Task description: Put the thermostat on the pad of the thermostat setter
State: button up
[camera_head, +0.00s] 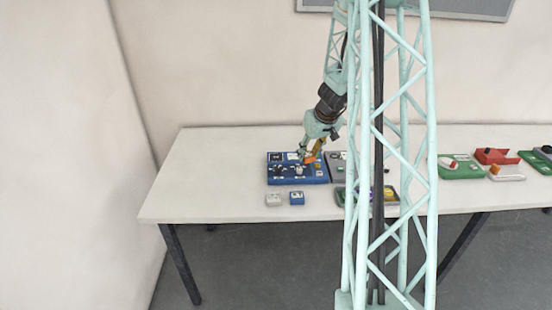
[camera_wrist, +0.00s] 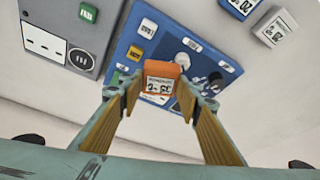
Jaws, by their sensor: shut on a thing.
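My gripper (camera_wrist: 158,86) is shut on an orange thermostat (camera_wrist: 161,70) with a white printed label, held between the two yellowish finger pads. The thermostat is over the lower edge of a blue panel (camera_wrist: 150,55), which seems to be the thermostat setter. Whether it touches the panel cannot be told. The panel has a white round knob (camera_wrist: 188,62), a white square, a yellow button and small labels. Its pad is not clearly made out, as the thermostat and fingers cover part of the panel. In the head view, my gripper (camera_head: 311,155) is over the blue panel (camera_head: 285,178).
A white box (camera_head: 274,200) and a blue box (camera_head: 296,198) lie in front of the panel. A grey device (camera_wrist: 65,35) stands beside it. A tray (camera_head: 343,198) and green devices (camera_head: 460,172) are farther right. The table's left end (camera_head: 190,185) is clear.

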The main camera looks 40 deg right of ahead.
jog(key=w+a+p, duration=0.1)
jog(key=w+p, duration=0.1)
jog(key=w, duration=0.2)
jog(key=w+a+f+p, duration=0.1)
jog(key=w+p, duration=0.1)
jog(key=w, duration=0.3)
jog(key=w+a+p, duration=0.1)
jog(key=w+p, duration=0.1)
jog(key=w, duration=0.3)
jog(key=shift+w+a+f, duration=0.1)
jog(key=shift+a+f, duration=0.1)
jog(key=shift+a, duration=0.2)
jog(key=shift+w+a+p, duration=0.2)
jog(key=shift+w+p, duration=0.35)
jog(key=shift+p, duration=0.05)
jog(key=shift+f+b, duration=0.4)
jog(key=shift+f, duration=1.4)
jog(key=shift+f, duration=0.2)
jog(key=o, duration=0.9)
jog(key=shift+r, duration=0.25)
